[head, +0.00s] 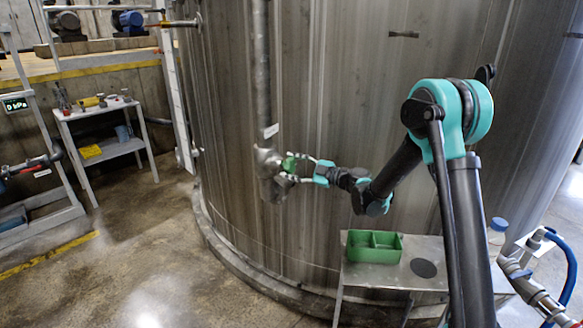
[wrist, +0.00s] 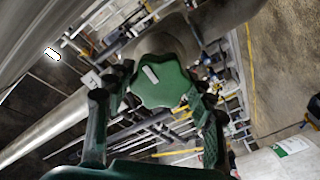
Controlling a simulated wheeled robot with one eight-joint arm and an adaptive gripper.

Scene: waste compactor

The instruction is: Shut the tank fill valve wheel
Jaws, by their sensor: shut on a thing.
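The tank fill valve wheel (wrist: 160,80) is a green lobed handwheel with a pale mark on its face. It sits on the grey pipe and valve body (head: 267,165) that runs down the front of the tank. In the head view the wheel (head: 290,164) is small and partly covered by my gripper. My gripper (head: 306,168) reaches it from the right. In the wrist view the fingers of my gripper (wrist: 158,100) stand on either side of the wheel, closed on its rim. The wheel's turn position cannot be told.
The large metal tank (head: 340,80) stands right behind the valve. A small metal table (head: 400,270) with a green divided tray (head: 374,232) stands below my arm. A white shelf cart (head: 110,150) is at the left. Floor is clear at the lower left.

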